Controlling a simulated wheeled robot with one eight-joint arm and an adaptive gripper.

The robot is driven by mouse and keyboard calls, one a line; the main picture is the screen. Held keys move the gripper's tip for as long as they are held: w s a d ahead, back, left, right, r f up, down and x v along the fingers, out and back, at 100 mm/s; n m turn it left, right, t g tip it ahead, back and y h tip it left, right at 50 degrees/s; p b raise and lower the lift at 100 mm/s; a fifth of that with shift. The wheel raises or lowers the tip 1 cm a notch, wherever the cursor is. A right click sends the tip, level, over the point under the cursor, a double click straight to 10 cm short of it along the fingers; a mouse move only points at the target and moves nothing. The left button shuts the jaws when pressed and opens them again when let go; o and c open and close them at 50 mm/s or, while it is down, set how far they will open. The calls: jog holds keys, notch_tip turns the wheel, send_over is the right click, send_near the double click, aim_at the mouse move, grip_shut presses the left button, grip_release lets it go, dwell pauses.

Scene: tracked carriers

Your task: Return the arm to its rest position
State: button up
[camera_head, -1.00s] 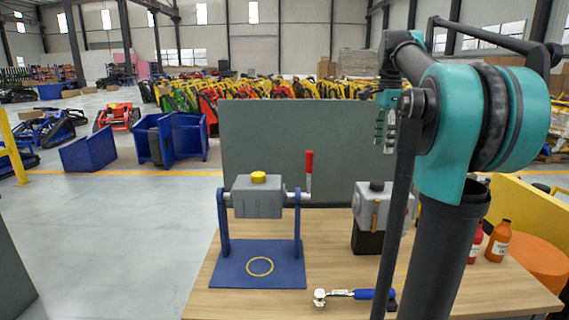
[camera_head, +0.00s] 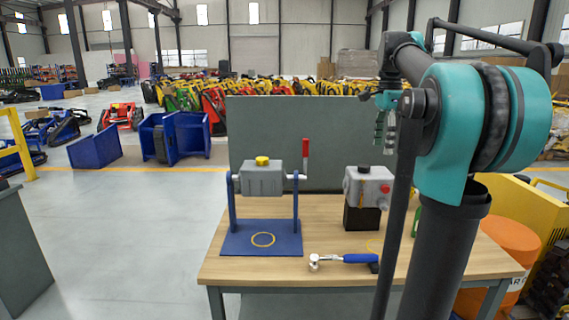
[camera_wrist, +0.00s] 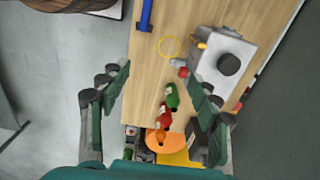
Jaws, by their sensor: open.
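My gripper (camera_head: 386,125) hangs from my raised teal and black arm at the right, in front of the grey back panel and above the bench. In the wrist view my gripper (camera_wrist: 155,80) shows two dark green fingers spread wide apart with nothing between them. The wooden bench top (camera_wrist: 145,110) lies well below the fingers. My arm is folded up on the right side of the head view and hides part of the bench.
The workbench (camera_head: 330,212) carries a blue stand (camera_head: 230,240) with a grey box (camera_head: 262,181), a grey unit (camera_head: 368,185) and a blue-handled tool (camera_head: 345,259). Green (camera_wrist: 172,95) and red (camera_wrist: 165,116) bottles stand near an orange round thing (camera_wrist: 178,140).

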jog(key=s+a+f+n+t, duration=0.1)
jog(key=s+a+f+n, duration=0.15)
jog(key=f, duration=0.45)
jog(key=s+a+f+n, duration=0.1)
jog(key=f+n, duration=0.2)
jog(key=f, duration=0.3)
jog(key=s+a+f+n+t, duration=0.1)
jog(key=s+a+f+n, duration=0.15)
jog(key=f, duration=0.45)
jog(key=s+a+f+n+t, duration=0.1)
jog(key=s+a+f+n, duration=0.1)
jog(key=s+f+n, duration=0.3)
jog(key=s+a+f+n+t, duration=0.1)
jog(key=s+f+n, duration=0.3)
jog(key=s+f, duration=0.6)
notch_tip(320, 180, down, 4)
jog(key=shift+a+f+n, duration=0.2)
jog(key=shift+a+n, duration=0.2)
jog(key=shift+a, duration=0.2)
jog(key=shift+s, duration=0.1)
